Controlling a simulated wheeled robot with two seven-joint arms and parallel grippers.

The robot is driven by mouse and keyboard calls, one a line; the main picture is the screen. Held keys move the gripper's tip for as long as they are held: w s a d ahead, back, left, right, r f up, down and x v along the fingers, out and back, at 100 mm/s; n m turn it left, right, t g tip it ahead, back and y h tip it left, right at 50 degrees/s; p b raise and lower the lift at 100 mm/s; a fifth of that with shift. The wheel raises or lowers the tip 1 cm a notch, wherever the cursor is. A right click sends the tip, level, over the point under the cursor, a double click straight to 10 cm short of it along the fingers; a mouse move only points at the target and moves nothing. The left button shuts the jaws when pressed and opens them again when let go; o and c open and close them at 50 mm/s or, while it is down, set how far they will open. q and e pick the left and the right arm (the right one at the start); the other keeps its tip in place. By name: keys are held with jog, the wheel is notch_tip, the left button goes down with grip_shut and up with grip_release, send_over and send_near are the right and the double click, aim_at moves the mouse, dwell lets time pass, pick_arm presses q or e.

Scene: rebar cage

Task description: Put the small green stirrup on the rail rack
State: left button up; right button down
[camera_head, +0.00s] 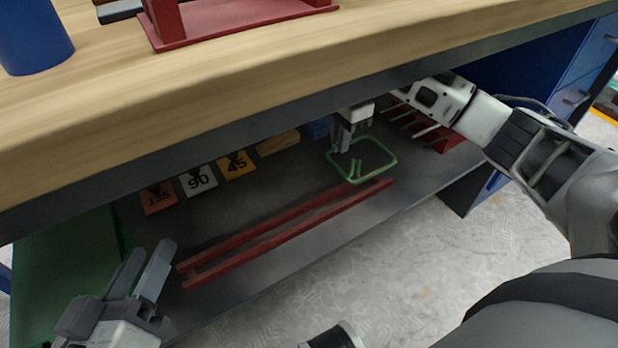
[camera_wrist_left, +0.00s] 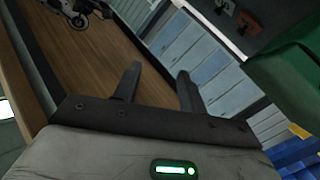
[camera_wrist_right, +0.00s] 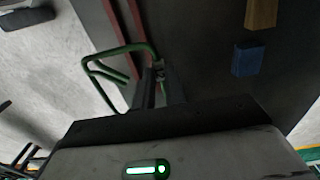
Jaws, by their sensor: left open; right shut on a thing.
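The small green stirrup (camera_head: 391,161) is a rounded square loop of green bar with bent hook ends. My right gripper (camera_head: 346,148) is shut on one side of it under the table. The right wrist view shows the stirrup (camera_wrist_right: 121,49) pinched between the fingers (camera_wrist_right: 160,85). The red two-bar rail rack (camera_head: 280,232) lies on the grey lower shelf, and the stirrup is over or beside its far right end; I cannot tell whether they touch. My left gripper (camera_head: 147,270) is open and empty at lower left, and its fingers (camera_wrist_left: 154,88) are spread in the left wrist view.
Tags marked 135 (camera_head: 159,199), 90 (camera_head: 198,181) and 45 (camera_head: 237,165) stand behind the rails. A wooden block (camera_head: 278,143) and a blue block (camera_head: 318,129) sit farther right. A red slotted rack (camera_head: 436,133) is at the shelf's right. The wooden tabletop (camera_head: 280,70) overhangs the shelf.

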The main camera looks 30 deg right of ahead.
notch_tip(320, 180, down, 8)
jog(key=b, duration=0.3)
jog(key=shift+s+f, duration=0.15)
pick_arm(q)
jog(key=r+m+t, duration=0.1)
jog(key=w+r+m+t+h, duration=0.1)
jog(key=r, duration=0.1)
jog(key=w+r+t, duration=0.1)
jog(key=shift+a+r+m, duration=0.35)
jog(key=shift+r+m, duration=0.05)
jog(key=shift+t+h, duration=0.3)
pick_arm(e)
jog(key=shift+f, duration=0.2)
jog(key=c, duration=1.6)
grip_release()
jog(key=shift+o, duration=0.7)
pick_arm(q)
jog(key=shift+r, duration=0.2)
